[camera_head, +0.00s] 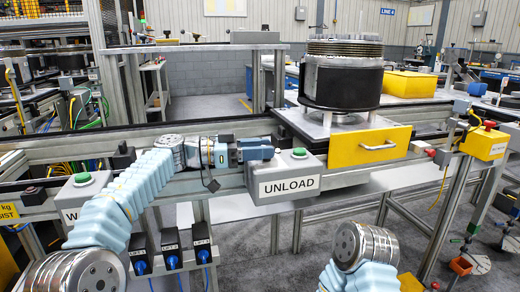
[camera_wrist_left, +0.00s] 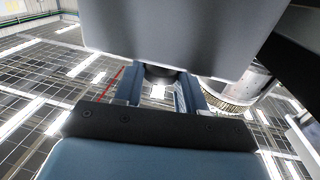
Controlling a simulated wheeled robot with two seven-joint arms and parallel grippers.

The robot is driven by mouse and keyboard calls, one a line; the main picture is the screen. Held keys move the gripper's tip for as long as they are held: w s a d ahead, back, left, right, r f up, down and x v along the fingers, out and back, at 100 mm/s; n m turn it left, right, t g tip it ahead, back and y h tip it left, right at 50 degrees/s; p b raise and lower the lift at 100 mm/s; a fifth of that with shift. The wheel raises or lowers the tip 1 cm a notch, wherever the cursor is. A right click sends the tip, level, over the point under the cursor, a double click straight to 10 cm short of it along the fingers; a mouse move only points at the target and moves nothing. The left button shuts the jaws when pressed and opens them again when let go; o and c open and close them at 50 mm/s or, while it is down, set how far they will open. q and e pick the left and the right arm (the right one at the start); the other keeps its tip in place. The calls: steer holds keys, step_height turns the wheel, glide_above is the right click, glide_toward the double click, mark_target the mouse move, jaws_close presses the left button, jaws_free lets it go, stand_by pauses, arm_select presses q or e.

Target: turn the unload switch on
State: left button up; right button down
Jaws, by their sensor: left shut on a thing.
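The grey UNLOAD box (camera_head: 290,185) is fixed to the front rail, with a green button (camera_head: 299,152) on its top. My left gripper (camera_head: 270,152) reaches it from the left, with its fingertips at the box's left end. In the left wrist view, the two blue-grey fingers (camera_wrist_left: 160,88) stand on either side of a dark round knob (camera_wrist_left: 160,72), at the edge of the box's grey face (camera_wrist_left: 180,35). The left gripper is shut on this knob, which the gripper hides in the head view. How far the knob is turned cannot be seen. My right gripper is out of view.
A yellow drawer front (camera_head: 350,148) and a large dark drum stack (camera_head: 342,80) stand right of the box. A yellow control box (camera_head: 485,143) sits at right.

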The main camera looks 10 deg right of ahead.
arm_select(q)
steer(key=shift+r, duration=0.1)
steer(key=o, duration=1)
steer(key=shift+a, duration=0.1)
steer(key=a, duration=0.7)
steer(key=shift+w, duration=0.4)
steer(key=shift+a, duration=0.1)
